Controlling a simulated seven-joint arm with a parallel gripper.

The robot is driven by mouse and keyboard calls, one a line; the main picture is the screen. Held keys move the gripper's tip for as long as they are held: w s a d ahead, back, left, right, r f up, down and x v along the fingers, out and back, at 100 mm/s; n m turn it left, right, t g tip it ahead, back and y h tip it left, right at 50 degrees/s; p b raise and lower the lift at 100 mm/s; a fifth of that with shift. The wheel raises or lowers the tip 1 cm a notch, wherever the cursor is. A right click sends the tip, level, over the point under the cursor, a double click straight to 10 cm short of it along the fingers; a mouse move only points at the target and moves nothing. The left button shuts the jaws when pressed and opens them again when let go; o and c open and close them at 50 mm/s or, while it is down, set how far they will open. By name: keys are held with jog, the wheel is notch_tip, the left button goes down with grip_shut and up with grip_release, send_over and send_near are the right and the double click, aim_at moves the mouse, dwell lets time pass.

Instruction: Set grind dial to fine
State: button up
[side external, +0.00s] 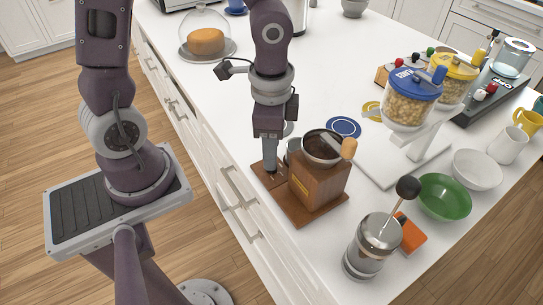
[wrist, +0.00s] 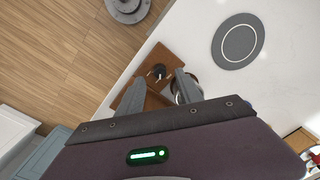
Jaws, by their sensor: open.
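The coffee grinder is a brown wooden box (side external: 318,182) with a dark open bowl (side external: 323,146) on top, on a wooden base board (side external: 311,212). In the wrist view, a small black dial (wrist: 158,71) with pale marks around it sits on the board (wrist: 163,57). My gripper (side external: 269,166) points down over the board's left end, left of the box. In the wrist view, the two fingers of my gripper (wrist: 160,77) are apart, with the dial showing between their tips. I cannot tell whether they touch it. The dial is hidden in the side view.
A press pot (side external: 372,246) with a dark knob stands in front of the grinder. A green bowl (side external: 445,197), a white bowl (side external: 476,169) and a blue-lidded jar (side external: 411,98) stand to the right. A blue coaster (side external: 343,127) lies behind. The counter edge is close on the left.

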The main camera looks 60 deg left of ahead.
notch_tip(320, 180, down, 4)
jog(key=shift+r, duration=0.1)
jog(key=shift+c, duration=0.2)
grip_shut()
jog(key=shift+n, duration=2.9)
